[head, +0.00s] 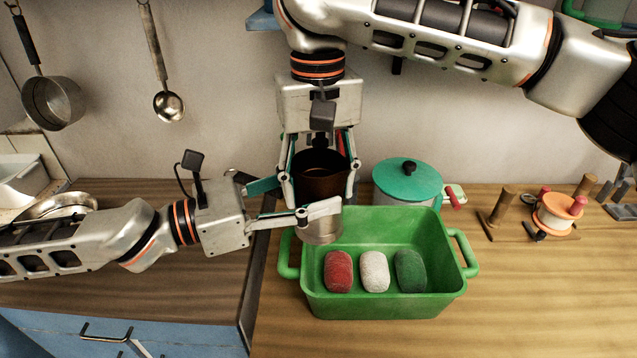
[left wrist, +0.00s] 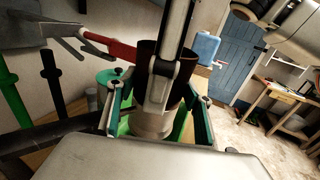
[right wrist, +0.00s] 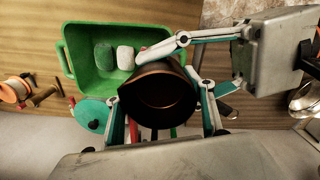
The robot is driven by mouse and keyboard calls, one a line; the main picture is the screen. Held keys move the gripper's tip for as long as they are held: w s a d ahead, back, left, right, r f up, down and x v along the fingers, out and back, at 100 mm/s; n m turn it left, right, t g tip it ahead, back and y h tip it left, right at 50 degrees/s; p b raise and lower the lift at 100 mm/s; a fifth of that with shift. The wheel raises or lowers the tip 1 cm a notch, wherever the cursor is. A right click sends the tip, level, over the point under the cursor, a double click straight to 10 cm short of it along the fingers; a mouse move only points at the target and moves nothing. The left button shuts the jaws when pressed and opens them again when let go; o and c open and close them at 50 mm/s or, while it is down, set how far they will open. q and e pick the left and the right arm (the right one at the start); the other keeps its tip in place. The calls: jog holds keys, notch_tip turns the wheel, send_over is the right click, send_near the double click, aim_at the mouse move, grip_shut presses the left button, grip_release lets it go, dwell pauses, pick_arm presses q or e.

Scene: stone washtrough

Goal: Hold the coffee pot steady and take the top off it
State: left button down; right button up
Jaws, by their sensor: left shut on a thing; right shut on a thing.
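The coffee pot has a dark brown, open-mouthed top (head: 318,178) and a silver lower part (head: 321,232). My right gripper (head: 319,192) comes down from above and is shut on the brown top, one finger on each side. My left gripper (head: 318,210) comes in from the left and is shut on the silver lower part. In the left wrist view the brown top (left wrist: 147,55) stands upright over the silver part (left wrist: 152,124). The right wrist view looks into the brown top (right wrist: 160,92). Fingers cover the joint, so I cannot tell whether the two parts touch.
A green tub (head: 385,305) with red, white and green lumps stands right beside and below the pot. A teal-lidded pot (head: 408,178) is behind it. Spools and pegs (head: 556,212) are at right. The wooden counter in front right is clear.

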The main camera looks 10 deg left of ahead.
jog(key=o, duration=1.2)
jog(key=shift+r, duration=0.15)
notch_tip(320, 180, up, 4)
jog(key=shift+r, duration=0.1)
notch_tip(320, 180, up, 3)
jog(key=m, duration=0.3)
jog(key=shift+s+a+r, duration=0.1)
jog(key=shift+r, duration=0.1)
jog(key=shift+f, duration=3.9)
jog(key=shift+c, duration=0.4)
